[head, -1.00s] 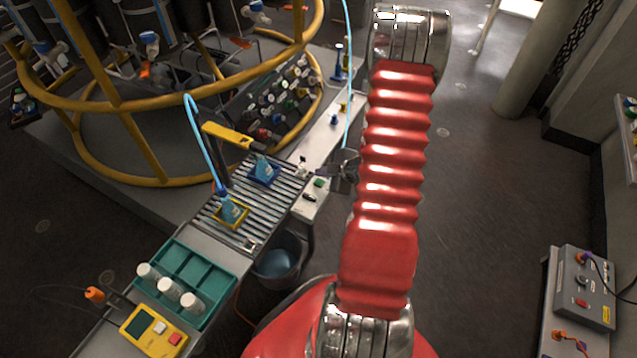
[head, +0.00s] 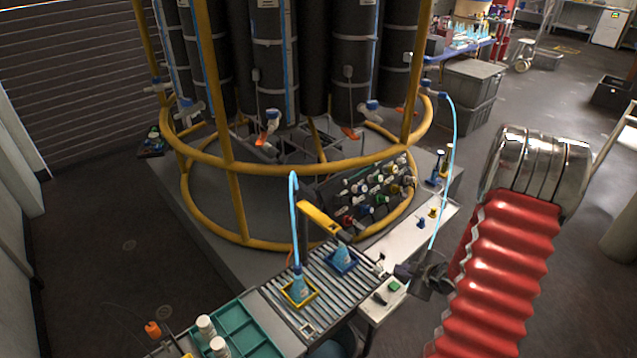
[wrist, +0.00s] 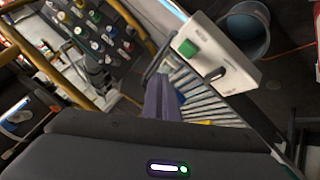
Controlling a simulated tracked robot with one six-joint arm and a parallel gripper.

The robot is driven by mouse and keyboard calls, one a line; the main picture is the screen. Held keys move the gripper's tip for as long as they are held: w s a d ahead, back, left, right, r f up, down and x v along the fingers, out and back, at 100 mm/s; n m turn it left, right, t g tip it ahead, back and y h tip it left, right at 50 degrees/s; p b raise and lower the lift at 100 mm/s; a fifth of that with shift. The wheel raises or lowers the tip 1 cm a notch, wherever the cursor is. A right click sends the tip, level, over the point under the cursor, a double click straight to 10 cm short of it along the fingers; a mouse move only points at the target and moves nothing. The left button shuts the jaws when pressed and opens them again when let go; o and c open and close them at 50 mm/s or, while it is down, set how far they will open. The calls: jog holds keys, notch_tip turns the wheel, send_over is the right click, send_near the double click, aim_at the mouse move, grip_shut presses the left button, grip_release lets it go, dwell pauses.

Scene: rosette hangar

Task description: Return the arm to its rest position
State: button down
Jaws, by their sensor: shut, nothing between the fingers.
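My arm, with red ribbed bellows and a metal joint, rises at the right of the head view. My gripper (head: 404,271) is dark grey and reaches left from behind the arm, beside the right edge of the roller conveyor (head: 315,277). It appears just above or beside the small control box with a green button (head: 393,286). The fingers are shut and hold nothing. In the wrist view the closed fingers (wrist: 164,98) point toward the rollers (wrist: 195,88), with the white control box (wrist: 213,52) just right of them. Part of the gripper is hidden by the arm.
A blue-liquid flask in a blue holder (head: 342,262) and another in a yellow holder (head: 299,294) stand on the conveyor, under a yellow bar (head: 318,217). A teal rack (head: 240,328) is at front left. A yellow-railed tank frame (head: 230,170) stands behind. Floor at far left is clear.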

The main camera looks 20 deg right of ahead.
jog(key=s+d+f+m+g+h, duration=0.1)
jog(key=s+d+m+g+h, duration=0.25)
jog(key=s+m+g, duration=0.55)
jog(key=s+a+r+t+y, duration=0.1)
jog(key=s+a+r+t, duration=0.1)
jog(key=a+r, duration=1.5)
jog(key=s+a+r+t+y, duration=0.2)
jog(key=s+a+r+t, duration=0.1)
jog(key=a+r, duration=1.4)
jog(key=shift+s+a+r, duration=0.4)
jog(key=shift+s+a, duration=0.15)
jog(key=shift+a, duration=0.25)
jog(key=shift+d, duration=0.1)
